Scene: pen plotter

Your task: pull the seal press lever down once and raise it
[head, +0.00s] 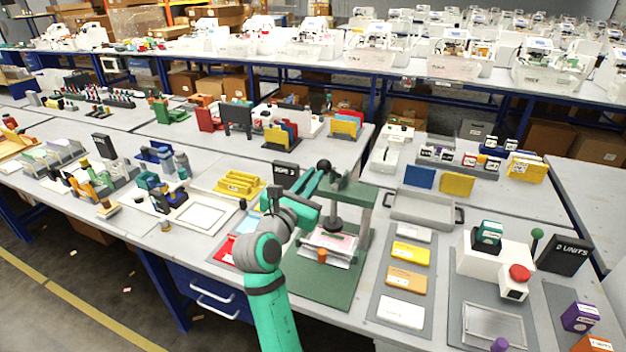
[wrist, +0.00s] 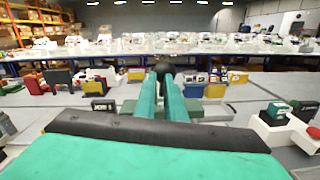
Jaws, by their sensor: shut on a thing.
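The seal press (head: 361,215) has a green frame and base and stands near the table's front edge in the head view. Its dark ram (head: 334,214) hangs over a metal plate holding a pale pink and white sheet (head: 330,241). The lever's round black knob (head: 324,166) is at the top left of the frame; it also shows in the wrist view (wrist: 162,66). My gripper (head: 316,175) is shut on this knob, its two teal fingers (wrist: 161,85) reaching forward to it. The lever's rod is mostly hidden by the fingers.
Right of the press is a mat with white, yellow and orange pads (head: 409,253) and a grey handled tray (head: 422,208). A black sign (head: 286,174) and yellow blocks (head: 239,184) stand to the left. A red button (head: 519,273) is farther right.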

